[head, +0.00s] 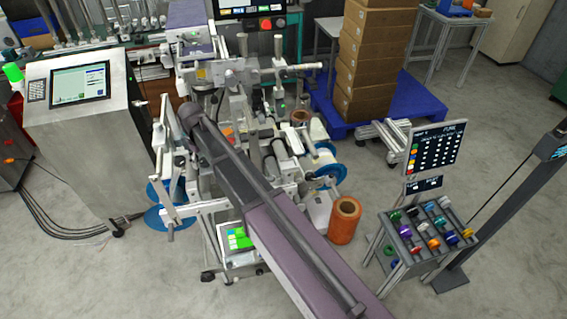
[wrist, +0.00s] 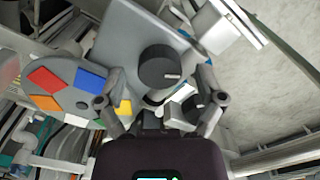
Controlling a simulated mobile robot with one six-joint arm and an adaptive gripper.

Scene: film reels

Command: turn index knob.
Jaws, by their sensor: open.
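A round black knob (wrist: 160,67) with a white pointer line sits on a grey plate (wrist: 120,28) in the wrist view. A smaller dark knob (wrist: 193,104) with a light mark is just below and right of it. I cannot tell for sure which is the index knob. My gripper (wrist: 160,76) is open, one finger on each side of the larger knob, with visible gaps and no clear contact. In the head view my arm reaches over the labelling machine (head: 270,135), and the knobs cannot be made out there.
A grey disc (wrist: 50,77) with red, blue, orange and yellow patches lies left of the knob. A white block (wrist: 222,28) sticks out at upper right. In the head view, a control cabinet (head: 85,125) stands left, stacked cartons (head: 372,55) behind, and a reel rack (head: 420,240) right.

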